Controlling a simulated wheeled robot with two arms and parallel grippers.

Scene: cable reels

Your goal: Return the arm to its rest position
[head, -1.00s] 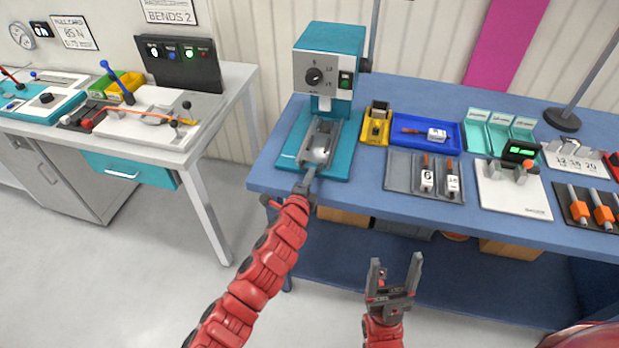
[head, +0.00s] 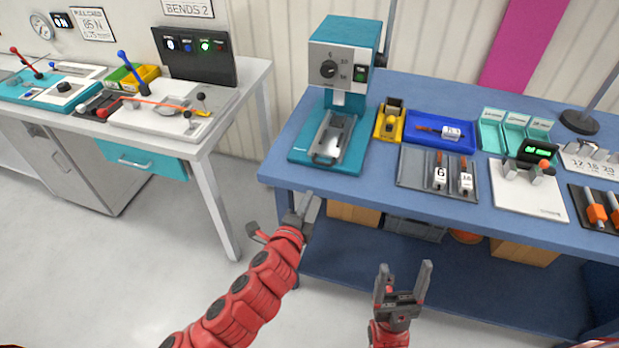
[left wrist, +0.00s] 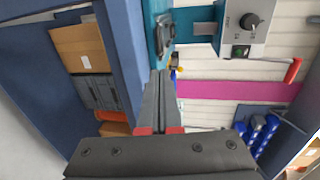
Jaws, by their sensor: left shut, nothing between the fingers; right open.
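My left gripper (head: 304,208) is shut and empty in the head view, in front of the blue bench's front edge and below the teal machine (head: 339,65). It also shows in the left wrist view (left wrist: 161,80), its two fingers together with nothing between them. The teal machine's base with a grey metal fixture (head: 330,138) stands clear of the gripper. My right gripper (head: 403,280) is open and empty, pointing up in front of the bench at the lower middle.
The blue bench (head: 290,165) holds a yellow holder (head: 390,120), a blue tray (head: 470,147) and a grey tray (head: 412,168). A lower shelf (head: 400,265) carries boxes. A white-legged bench (head: 210,190) stands at left. Open floor (head: 110,275) lies between.

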